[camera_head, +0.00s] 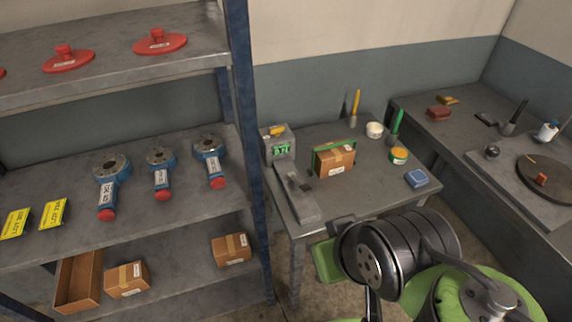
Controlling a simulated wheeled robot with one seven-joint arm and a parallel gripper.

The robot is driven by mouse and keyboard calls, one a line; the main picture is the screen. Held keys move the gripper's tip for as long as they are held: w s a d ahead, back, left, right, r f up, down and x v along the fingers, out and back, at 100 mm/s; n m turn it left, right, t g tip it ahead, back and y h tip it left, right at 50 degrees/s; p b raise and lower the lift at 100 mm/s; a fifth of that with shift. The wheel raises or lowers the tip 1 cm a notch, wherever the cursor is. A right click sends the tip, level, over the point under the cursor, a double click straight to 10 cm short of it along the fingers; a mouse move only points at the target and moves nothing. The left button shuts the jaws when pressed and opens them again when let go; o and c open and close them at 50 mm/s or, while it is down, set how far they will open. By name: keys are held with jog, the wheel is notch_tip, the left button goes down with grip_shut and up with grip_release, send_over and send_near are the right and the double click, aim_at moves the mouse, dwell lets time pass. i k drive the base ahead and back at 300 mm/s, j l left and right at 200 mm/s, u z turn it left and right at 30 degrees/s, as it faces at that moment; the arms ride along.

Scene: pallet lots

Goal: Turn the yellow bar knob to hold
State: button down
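A small yellow piece (277,131), which looks like the yellow bar knob, is on top of a grey box (279,148) with a lit green display. The box stands at the back left corner of the grey table. The piece is too small to read any marks or tell its setting. My arm, black and green, fills the lower right, in front of the table and apart from the box. I cannot make out my gripper's fingers.
A grey slab (298,194) lies before the box. A carton (335,161) in a green frame, tape roll (398,155), white tub (375,130) and blue block (417,178) are on the table. A shelf post (246,140) stands close left.

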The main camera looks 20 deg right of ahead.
aim_at(277, 130)
jog(key=l+u, duration=0.4)
jog(key=k+l+u, duration=0.1)
jog(key=l+u, duration=0.3)
jog(key=l, duration=0.15)
jog(key=i+l+u, duration=0.15)
jog(key=l+u, duration=0.15)
jog(key=i+l+u, duration=0.1)
jog(key=l+u, duration=0.15)
jog(key=l, duration=0.15)
jog(key=l+u, duration=0.3)
jog(key=i+l, duration=0.05)
jog(key=l, duration=0.05)
